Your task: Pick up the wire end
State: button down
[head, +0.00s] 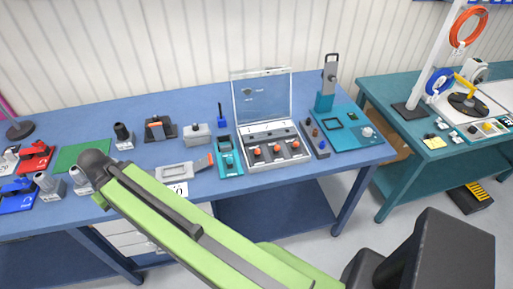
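I cannot make out a loose wire end. An orange coil of cable (468,27) hangs on a white post at the upper right. A blue coil (438,82) and a yellow-and-black reel (468,101) sit below it on the right-hand teal table. My green arm link reaches from the bottom centre up to the left, over the blue table's front edge. My gripper is not visible, so I cannot tell what it holds.
The blue table (188,95) carries several small devices. A grey case with a raised clear lid (263,96) and a teal press (326,92) stand at its right. The teal table (385,92) stands beyond a narrow gap. Floor shows between and before the tables.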

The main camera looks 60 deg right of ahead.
aim_at(322, 143)
jog(key=u, duration=1)
jog(key=k, duration=2.4)
jog(key=z, duration=1.3)
jog(key=i, duration=0.4)
jog(key=z, duration=0.3)
jog(key=k, duration=0.45)
jog(key=u, duration=0.2)
